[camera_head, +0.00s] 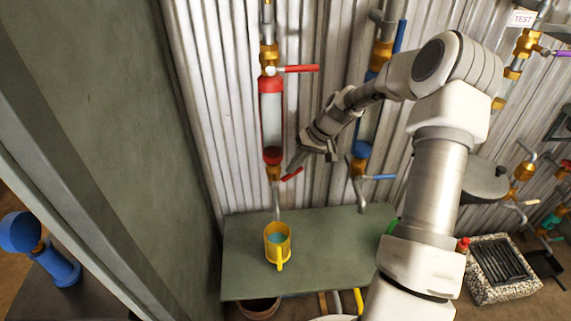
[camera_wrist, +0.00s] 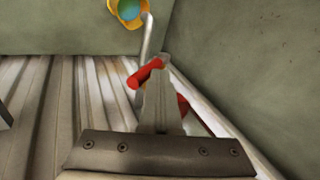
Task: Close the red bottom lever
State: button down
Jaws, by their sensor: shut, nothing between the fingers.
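The red bottom lever (camera_head: 292,174) sticks out to the right, tilted slightly up, from the brass valve (camera_head: 273,172) under the red-capped clear cylinder (camera_head: 271,115). My gripper (camera_head: 293,166) is shut and empty, its fingertips close by the lever's outer part. In the wrist view the shut fingers (camera_wrist: 160,95) cover part of the red lever (camera_wrist: 144,72), whose end shows left of the tips. I cannot tell whether they touch. A spout (camera_head: 277,203) runs down from the valve.
A yellow mug (camera_head: 270,250) with blue-green contents stands on the green table (camera_head: 240,270) below the spout. A red top lever (camera_head: 300,68) juts out above. A second pipe with a blue lever (camera_head: 380,177) stands to the right. A green wall (camera_head: 120,120) bounds the left.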

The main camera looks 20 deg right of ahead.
jog(key=d+f+y+b, duration=0.1)
jog(key=y, duration=0.1)
jog(key=d+f+y+b, duration=0.1)
jog(key=shift+s+d+f+t+y+b, duration=0.2)
jog(key=shift+d+f+t+y+b, duration=0.05)
jog(key=shift+f+t+y+b, duration=0.15)
jog(key=f+y+b, duration=0.1)
jog(key=d+f+y+b, duration=0.1)
jog(key=shift+s+d+f+t+y+b, duration=0.2)
jog(key=shift+t+y+b, duration=0.1)
jog(key=shift+b, duration=0.1)
jog(key=shift+f, duration=0.15)
